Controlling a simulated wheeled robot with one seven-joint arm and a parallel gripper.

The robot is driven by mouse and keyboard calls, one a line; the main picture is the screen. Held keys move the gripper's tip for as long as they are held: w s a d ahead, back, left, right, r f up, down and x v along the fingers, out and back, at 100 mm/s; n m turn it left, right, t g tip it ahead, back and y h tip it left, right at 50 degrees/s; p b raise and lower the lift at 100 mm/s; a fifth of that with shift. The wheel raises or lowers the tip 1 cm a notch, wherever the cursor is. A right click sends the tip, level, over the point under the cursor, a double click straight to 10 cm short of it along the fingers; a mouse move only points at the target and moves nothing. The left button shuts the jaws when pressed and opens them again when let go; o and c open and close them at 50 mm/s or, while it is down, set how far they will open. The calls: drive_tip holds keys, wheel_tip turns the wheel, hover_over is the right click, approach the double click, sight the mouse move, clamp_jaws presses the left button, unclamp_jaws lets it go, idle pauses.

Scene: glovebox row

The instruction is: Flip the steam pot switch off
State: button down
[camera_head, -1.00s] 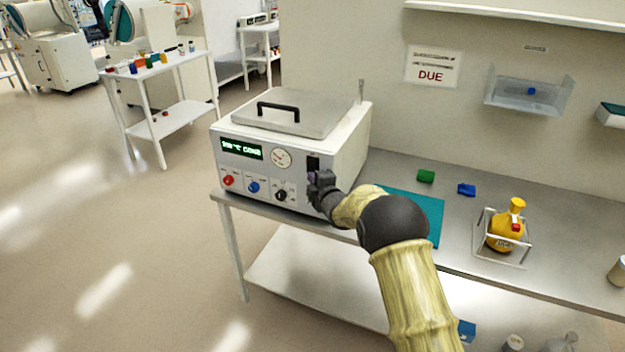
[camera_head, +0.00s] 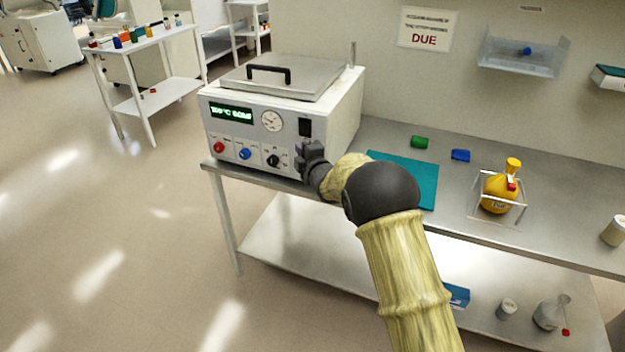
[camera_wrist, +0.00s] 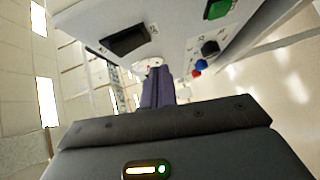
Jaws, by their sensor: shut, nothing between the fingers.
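The steam pot (camera_head: 262,115) is a white box with a metal lid, standing at the left end of the bench. Its front has a green-lit display, a dial and red, blue and black knobs. A black rectangular switch-like part (camera_head: 305,127) sits at the upper right of the panel; it also shows in the wrist view (camera_wrist: 128,40). A green dark-framed rectangle (camera_wrist: 218,8) shows at the top there; I cannot tell which is the switch or its position. My gripper (camera_head: 308,155) is shut and empty, just below the black part, close to the panel. Contact is unclear.
A teal mat (camera_head: 408,178) lies right of the pot, partly behind my arm. The floor (camera_head: 110,250) at left is clear.

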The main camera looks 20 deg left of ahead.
drive_tip(key=s+d+f, duration=0.1)
drive_tip(key=s+d, duration=0.5)
drive_tip(key=s, duration=0.1)
drive_tip(key=shift+d+f+b, duration=0.2)
drive_tip(key=shift+d+b, duration=0.2)
